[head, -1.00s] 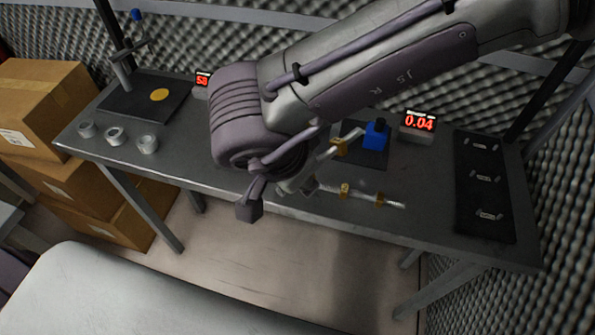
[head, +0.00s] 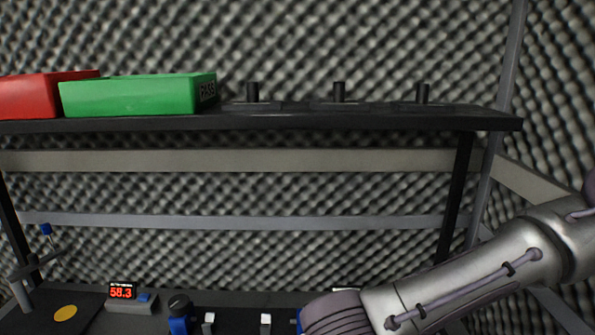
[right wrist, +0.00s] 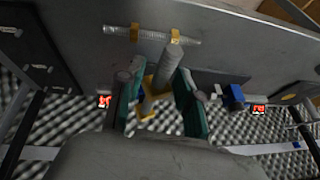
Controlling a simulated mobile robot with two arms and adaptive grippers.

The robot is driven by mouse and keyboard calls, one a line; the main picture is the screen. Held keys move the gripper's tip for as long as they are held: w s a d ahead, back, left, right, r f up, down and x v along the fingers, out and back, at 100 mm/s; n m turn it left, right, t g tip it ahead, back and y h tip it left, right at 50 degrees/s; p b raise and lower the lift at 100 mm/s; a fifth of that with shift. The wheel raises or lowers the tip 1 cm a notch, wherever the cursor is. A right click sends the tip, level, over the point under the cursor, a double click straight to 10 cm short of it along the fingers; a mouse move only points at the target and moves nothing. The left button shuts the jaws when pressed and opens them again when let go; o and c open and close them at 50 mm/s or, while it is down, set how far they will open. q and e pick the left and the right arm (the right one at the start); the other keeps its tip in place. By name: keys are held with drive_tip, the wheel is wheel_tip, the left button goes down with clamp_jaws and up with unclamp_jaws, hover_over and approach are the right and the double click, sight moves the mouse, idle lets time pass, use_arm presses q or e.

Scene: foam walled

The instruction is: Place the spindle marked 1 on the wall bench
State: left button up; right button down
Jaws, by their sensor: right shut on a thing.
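My right gripper (right wrist: 158,98) is shut on a spindle, a grey rod with a yellow collar (right wrist: 149,84), held between its teal fingers in the right wrist view. No number on it can be read. A second spindle (right wrist: 152,36), a pale threaded rod with yellow collars, lies on the grey bench (right wrist: 230,40) beyond the held one. In the head view only the back strip of the bench (head: 240,300) shows at the bottom. My right arm comes in at the lower right there, its gripper out of frame. My left gripper is not in view.
A display reads 58.3 (head: 122,291). A blue object with a black top (head: 180,315) stands nearby. Foam covers the wall.

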drive_tip(key=shift+n, duration=0.8)
drive_tip(key=d, duration=0.1)
drive_tip(key=d+f, duration=0.1)
drive_tip(key=d, duration=0.1)
drive_tip(key=d+f, duration=0.1)
drive_tip(key=shift+w+d, duration=0.1)
drive_tip(key=shift+d, duration=0.3)
drive_tip(key=shift+f, duration=0.1)
